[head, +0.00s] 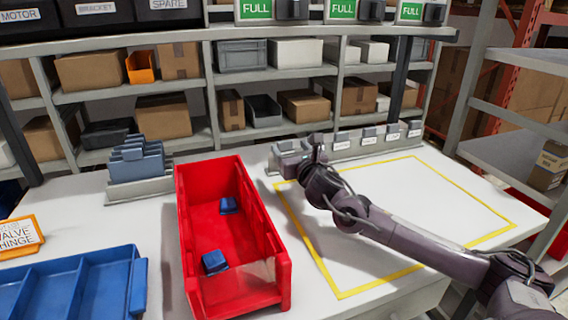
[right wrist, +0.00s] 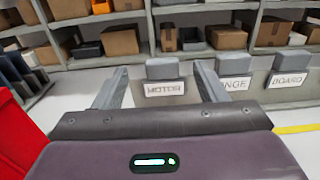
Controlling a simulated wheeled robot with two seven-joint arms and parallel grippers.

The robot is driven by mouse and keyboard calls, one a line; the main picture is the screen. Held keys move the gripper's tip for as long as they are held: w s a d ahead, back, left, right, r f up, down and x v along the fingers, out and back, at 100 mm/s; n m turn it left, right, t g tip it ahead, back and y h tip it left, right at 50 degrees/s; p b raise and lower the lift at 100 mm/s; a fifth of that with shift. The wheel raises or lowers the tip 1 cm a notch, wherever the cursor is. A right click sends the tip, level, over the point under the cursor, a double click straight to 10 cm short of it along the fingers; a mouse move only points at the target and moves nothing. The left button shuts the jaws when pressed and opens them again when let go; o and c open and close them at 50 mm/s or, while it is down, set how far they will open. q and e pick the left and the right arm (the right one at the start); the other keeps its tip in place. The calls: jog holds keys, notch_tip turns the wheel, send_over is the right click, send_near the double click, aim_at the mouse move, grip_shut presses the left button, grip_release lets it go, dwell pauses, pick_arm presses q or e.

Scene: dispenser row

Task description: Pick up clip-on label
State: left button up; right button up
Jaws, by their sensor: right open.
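A clip-on label reading MOTOR (right wrist: 165,89), with a grey clip block (right wrist: 160,68) on top, stands on a pale rack at the back of the table. In the right wrist view it lies between the two fingers of my right gripper (right wrist: 161,75), which is open and not closed on it. Other clip-on labels, one ending in NGE (right wrist: 235,85) and one reading BOARD (right wrist: 287,79), stand to its right. In the head view my right gripper (head: 296,160) is at the left end of the label row (head: 341,145). My left gripper is not in view.
A red bin (head: 214,175) with two blue parts stands left of my right arm. A yellow-outlined area (head: 430,195) on the white table is bare beyond my arm. A blue tray (head: 70,285) and blue-grey pieces (head: 137,160) are at left. Shelves with boxes rise behind.

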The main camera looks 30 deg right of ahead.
aim_at(286, 143)
jog(key=shift+x, duration=0.95)
jog(key=p+x, duration=0.1)
jog(key=x, duration=0.3)
jog(key=shift+w+d+f, duration=0.2)
jog(key=shift+w, duration=0.6)
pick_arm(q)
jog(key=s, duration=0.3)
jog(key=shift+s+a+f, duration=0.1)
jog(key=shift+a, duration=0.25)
pick_arm(e)
jog(key=shift+c, duration=0.4)
jog(key=c, duration=1)
